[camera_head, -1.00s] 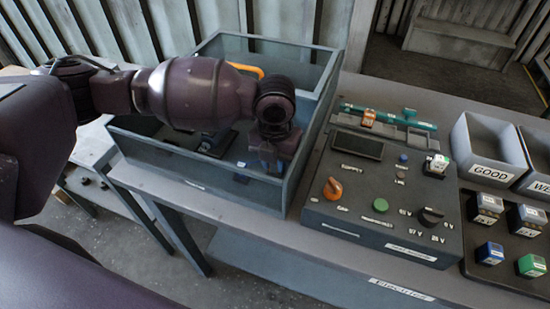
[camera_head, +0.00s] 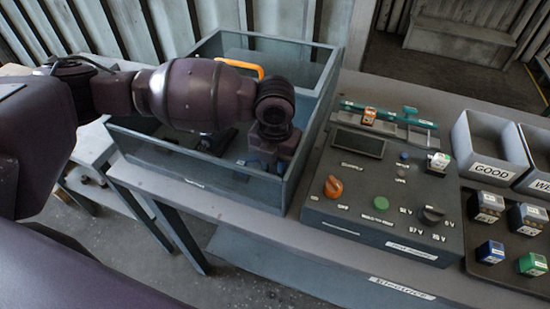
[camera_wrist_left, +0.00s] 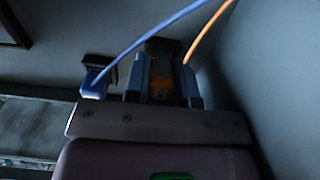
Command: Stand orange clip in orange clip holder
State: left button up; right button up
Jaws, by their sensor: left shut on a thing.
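My left gripper (camera_head: 262,160) reaches down into the front right of a grey box with see-through walls (camera_head: 190,172). In the left wrist view the gripper (camera_wrist_left: 165,82) has blue-grey fingers shut on a small dark piece with an orange part, which looks like the orange clip (camera_wrist_left: 160,90). An orange cable (camera_wrist_left: 208,30) runs up beside it. In the head view the arm and wrist hide the clip. I cannot make out an orange clip holder. My right gripper is not in view.
A blue clip (camera_wrist_left: 95,82) with a blue cable (camera_wrist_left: 150,45) lies left of the fingers. A box wall (camera_wrist_left: 275,70) stands close on the right. An orange bar (camera_head: 245,67) shows at the box's back. A control panel (camera_head: 345,215) stands right of the box.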

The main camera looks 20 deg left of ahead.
pick_arm(q)
jog(key=shift+f, duration=0.2)
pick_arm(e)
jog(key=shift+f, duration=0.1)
pick_arm(q)
jog(key=o, duration=0.8)
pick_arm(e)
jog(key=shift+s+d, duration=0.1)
pick_arm(q)
notch_tip(320, 180, up, 10)
jog(key=shift+f+p, duration=0.15)
jog(key=shift+p, duration=0.55)
jog(key=shift+r, duration=0.55)
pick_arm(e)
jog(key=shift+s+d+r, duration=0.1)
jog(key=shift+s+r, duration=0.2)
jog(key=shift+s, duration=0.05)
